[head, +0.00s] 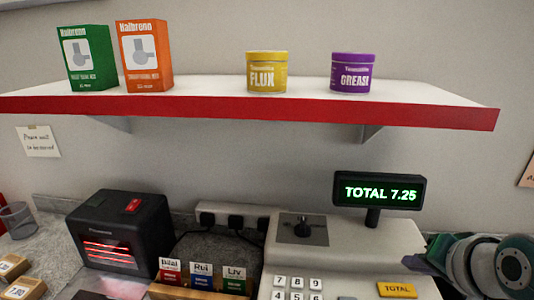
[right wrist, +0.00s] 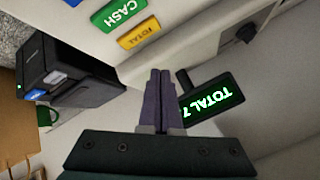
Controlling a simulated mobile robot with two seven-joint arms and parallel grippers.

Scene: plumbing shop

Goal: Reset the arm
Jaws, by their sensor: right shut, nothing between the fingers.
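My right gripper (right wrist: 160,74) is shut and empty in the right wrist view, its two dark fingers pressed together. Behind the fingers are the cash register (right wrist: 190,35) and its display (right wrist: 211,104). In the head view part of my right arm and gripper (head: 432,246) shows at the lower right edge, just right of the register (head: 340,250). My left gripper is in neither view.
A red-edged shelf (head: 250,108) above the counter holds a green box (head: 86,58), an orange box (head: 144,56), a yellow flux tin (head: 267,73) and a purple grease tin (head: 353,74). The register display (head: 380,191) stands upright near my right arm.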

